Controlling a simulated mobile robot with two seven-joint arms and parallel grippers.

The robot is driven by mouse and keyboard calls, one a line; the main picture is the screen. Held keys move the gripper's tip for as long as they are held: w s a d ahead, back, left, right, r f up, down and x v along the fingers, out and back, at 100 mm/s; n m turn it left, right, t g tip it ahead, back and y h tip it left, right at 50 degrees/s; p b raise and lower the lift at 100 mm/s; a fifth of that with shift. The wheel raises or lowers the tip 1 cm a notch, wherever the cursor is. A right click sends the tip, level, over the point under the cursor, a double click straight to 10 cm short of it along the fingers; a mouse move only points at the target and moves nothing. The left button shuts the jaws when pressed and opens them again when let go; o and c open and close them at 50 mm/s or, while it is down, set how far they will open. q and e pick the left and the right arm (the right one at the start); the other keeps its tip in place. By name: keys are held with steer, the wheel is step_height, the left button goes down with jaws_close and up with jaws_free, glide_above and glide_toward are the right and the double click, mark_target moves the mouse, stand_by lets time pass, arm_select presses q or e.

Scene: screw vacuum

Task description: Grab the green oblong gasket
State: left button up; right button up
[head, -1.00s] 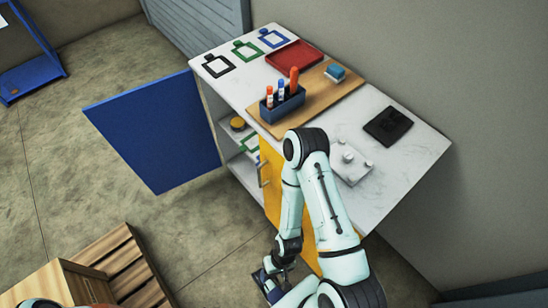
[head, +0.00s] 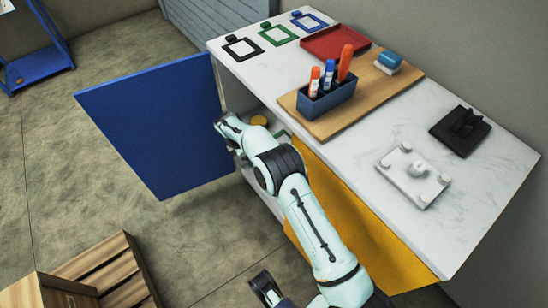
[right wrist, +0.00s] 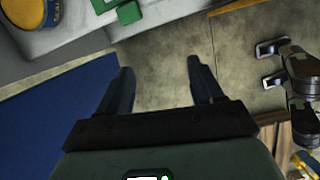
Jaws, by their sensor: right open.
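A green piece (head: 282,134), probably the gasket, lies in the open cabinet, mostly hidden by my right arm in the head view. Part of it also shows at the top edge of the right wrist view (right wrist: 128,12), on a pale shelf; its full shape is cut off. My right gripper (head: 222,122) is at the cabinet opening beside the blue door. In the right wrist view its fingers (right wrist: 160,72) are apart and empty, with the green piece beyond them. My left gripper (right wrist: 272,65) shows at the right of that view, fingers apart and empty; it is low in the head view (head: 266,286).
The open blue door (head: 155,125) stands left of my right gripper. A yellow round container (head: 258,120) is on the shelf. The countertop (head: 355,150) bears a green frame outline (head: 263,37), a pen holder (head: 327,98) and a red tray (head: 318,45). A wooden crate (head: 100,275) is lower left.

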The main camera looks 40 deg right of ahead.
step_height(320, 180, up, 6)
steer(key=w+d+n+h+b, duration=0.1)
steer(key=w+d+n+b, duration=0.1)
steer(key=b+x, duration=0.2)
steer(key=x, duration=1.1)
steer(key=shift+d+h+b, duration=0.3)
steer(key=shift+d+b, duration=0.05)
arm_select(q)
step_height(320, 180, down, 8)
steer(key=s+a, duration=0.1)
steer(key=a, duration=0.1)
steer(key=shift+s+r+g, duration=0.25)
steer(key=shift+g, duration=0.05)
arm_select(e)
steer(key=c, duration=1.1)
